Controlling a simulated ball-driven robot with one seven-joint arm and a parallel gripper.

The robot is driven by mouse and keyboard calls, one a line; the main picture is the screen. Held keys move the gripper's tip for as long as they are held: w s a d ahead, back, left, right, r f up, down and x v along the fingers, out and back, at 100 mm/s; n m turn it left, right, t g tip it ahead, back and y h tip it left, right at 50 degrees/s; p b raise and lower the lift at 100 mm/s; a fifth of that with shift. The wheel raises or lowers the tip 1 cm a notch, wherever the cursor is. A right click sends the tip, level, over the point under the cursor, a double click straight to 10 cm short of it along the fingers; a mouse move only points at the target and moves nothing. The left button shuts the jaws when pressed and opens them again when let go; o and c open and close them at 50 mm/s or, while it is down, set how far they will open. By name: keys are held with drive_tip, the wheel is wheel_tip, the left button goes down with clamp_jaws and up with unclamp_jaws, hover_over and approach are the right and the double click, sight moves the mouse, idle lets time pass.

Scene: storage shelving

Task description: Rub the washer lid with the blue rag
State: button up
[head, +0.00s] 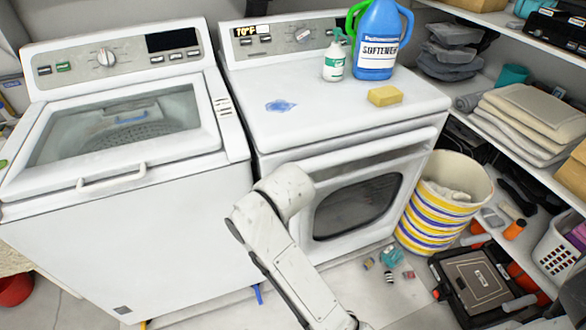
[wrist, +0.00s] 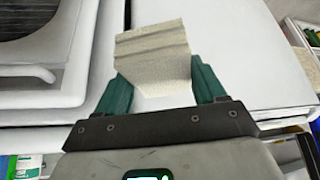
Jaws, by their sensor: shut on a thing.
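The white washer stands at the left with its glass-windowed lid (head: 125,125) closed, a white handle at its front edge. In the wrist view the lid's corner and handle (wrist: 45,75) show at the left. My gripper (wrist: 158,84) is shut on a pale cream, ridged block (wrist: 152,42), a folded cloth or a sponge; I cannot tell which. It does not look blue. The gripper is not visible in the head view. A small flat blue patch (head: 281,106) lies on the white dryer top; I cannot tell if it is a rag or a stain.
The dryer (head: 340,118) carries a yellow sponge (head: 385,96), a blue softener jug (head: 378,45) and a white spray bottle (head: 334,60). A striped basket (head: 440,215) stands to its right. Shelves with folded towels (head: 535,115) line the right side. A black case (head: 475,282) lies on the floor.

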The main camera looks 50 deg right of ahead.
drive_tip(key=s+a+f+n+y, duration=0.1)
drive_tip(key=s+a+f+n, duration=0.1)
drive_tip(key=a+f, duration=0.6)
drive_tip(key=shift+a+f, duration=0.4)
drive_tip(key=shift+a, duration=0.55)
drive_tip(key=shift+w+r, duration=0.2)
drive_tip(key=shift+w, duration=0.05)
